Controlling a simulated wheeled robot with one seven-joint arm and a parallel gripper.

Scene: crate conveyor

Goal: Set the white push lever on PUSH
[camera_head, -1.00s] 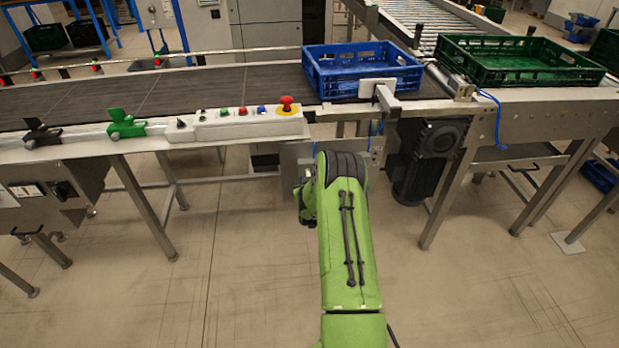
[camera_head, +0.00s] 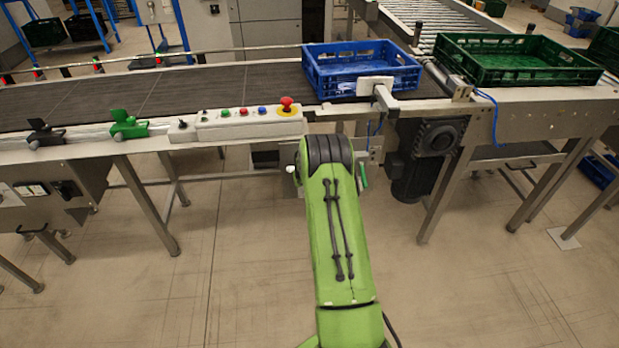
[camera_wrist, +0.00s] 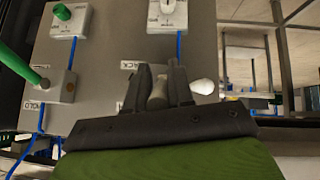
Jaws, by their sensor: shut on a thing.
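The white push lever shows in the wrist view, with its white rounded knob (camera_wrist: 203,87) sticking out to the right of my fingers. My gripper (camera_wrist: 157,76) is shut on this lever, with a pale piece visible between the two dark fingers. The fingers hide most of the lever and its base. A label (camera_wrist: 130,65) beside the fingers is partly covered, and I cannot read it surely. No PUSH marking is legible.
The grey panel (camera_wrist: 105,45) also carries a green lever (camera_wrist: 35,78) at left and a green-knobbed one (camera_wrist: 62,12) above. A blue crate (camera_head: 345,85) sits on the conveyor (camera_head: 200,90); a green crate (camera_head: 470,75) stands at right. A red stop button (camera_head: 287,102) is nearby.

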